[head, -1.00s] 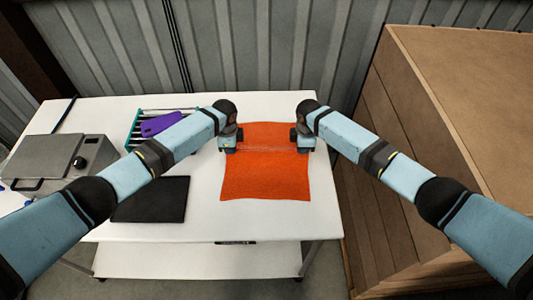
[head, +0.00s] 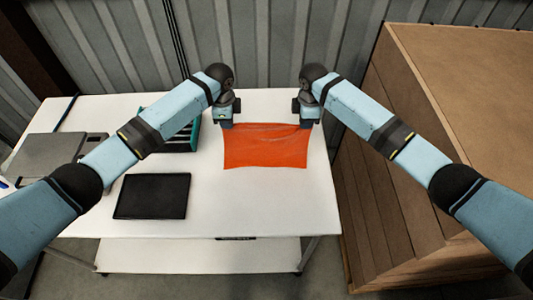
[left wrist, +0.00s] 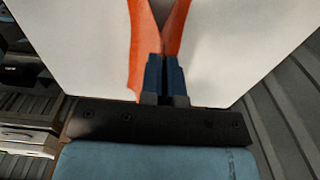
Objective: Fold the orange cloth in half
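The orange cloth (head: 265,152) lies on the white table, its far edge raised toward my two grippers. It now shows as a short, wide band with a crease along its upper part. My left gripper (head: 227,122) is at its far left corner, and my right gripper (head: 304,122) is at its far right corner. In the left wrist view the left fingers (left wrist: 164,80) are together with orange cloth (left wrist: 150,40) between and beside them. The right fingertips are small in the head view, but the cloth corner meets them and hangs from them.
The white table (head: 262,205) is bare in front of the cloth. A black flat panel (head: 152,196) lies left of it. A green rack (head: 183,140) and a grey metal box (head: 45,155) stand further left. A large wooden crate (head: 400,150) stands close on the right.

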